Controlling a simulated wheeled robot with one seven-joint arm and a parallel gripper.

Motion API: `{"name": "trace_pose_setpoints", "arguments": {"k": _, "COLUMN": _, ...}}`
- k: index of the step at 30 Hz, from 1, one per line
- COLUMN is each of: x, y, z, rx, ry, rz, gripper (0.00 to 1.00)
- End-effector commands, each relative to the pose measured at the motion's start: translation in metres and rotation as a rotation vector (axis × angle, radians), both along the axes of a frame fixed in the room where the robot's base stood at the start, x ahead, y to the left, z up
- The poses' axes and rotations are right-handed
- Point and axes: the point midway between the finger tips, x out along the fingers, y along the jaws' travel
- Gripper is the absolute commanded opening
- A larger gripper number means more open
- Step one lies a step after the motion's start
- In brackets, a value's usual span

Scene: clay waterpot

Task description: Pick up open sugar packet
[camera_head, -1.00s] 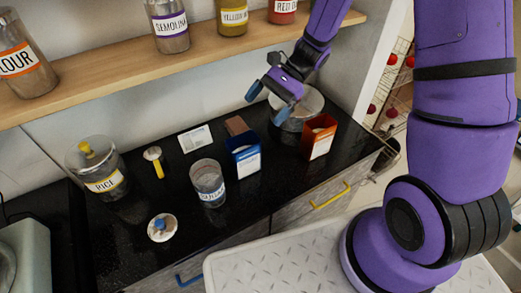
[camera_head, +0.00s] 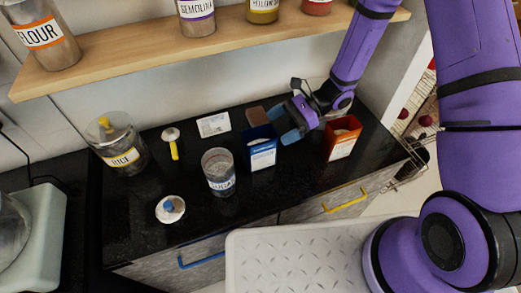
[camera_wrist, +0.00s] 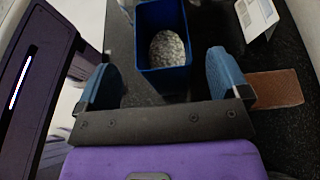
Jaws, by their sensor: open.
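An open blue packet (camera_head: 262,158) with pale granular contents stands upright on the black counter; its label is too small to read. In the wrist view, the blue packet (camera_wrist: 163,80) lies ahead of my gripper, between the lines of its two blue fingers. My gripper (camera_head: 282,124) is open and empty, just right of and behind the packet in the head view. The wrist view shows my gripper (camera_wrist: 160,62) with its fingers spread wider than the packet. I cannot tell whether a finger touches it.
A glass sugar jar (camera_head: 221,183) stands left of the blue packet, and an orange-red open packet (camera_head: 342,147) stands to the right. A brown block (camera_head: 257,116) and white card (camera_head: 213,124) lie behind. A rice jar (camera_head: 122,158) stands farther left. A wooden shelf (camera_head: 130,70) hangs above.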

Motion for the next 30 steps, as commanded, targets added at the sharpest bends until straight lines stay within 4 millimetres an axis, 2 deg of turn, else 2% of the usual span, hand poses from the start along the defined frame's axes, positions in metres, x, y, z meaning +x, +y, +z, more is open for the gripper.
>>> {"name": "trace_pose_setpoints", "arguments": {"k": 4, "x": -0.002, "y": 0.009, "z": -0.005, "rx": 0.000, "ry": 0.000, "rz": 0.001, "gripper": 0.94}}
{"name": "trace_pose_setpoints", "arguments": {"k": 12, "x": -0.009, "y": 0.040, "z": -0.021, "rx": 0.000, "ry": 0.000, "rz": 0.001, "gripper": 0.94}}
{"name": "trace_pose_setpoints", "arguments": {"k": 22, "x": -0.010, "y": 0.047, "z": -0.024, "rx": -0.001, "ry": -0.001, "rz": -0.001, "gripper": 0.94}}
{"name": "trace_pose_setpoints", "arguments": {"k": 23, "x": -0.010, "y": 0.047, "z": -0.024, "rx": -0.001, "ry": -0.002, "rz": -0.001, "gripper": 0.89}}
{"name": "trace_pose_setpoints", "arguments": {"k": 30, "x": -0.010, "y": 0.046, "z": -0.024, "rx": -0.001, "ry": -0.002, "rz": -0.001, "gripper": 0.34}}
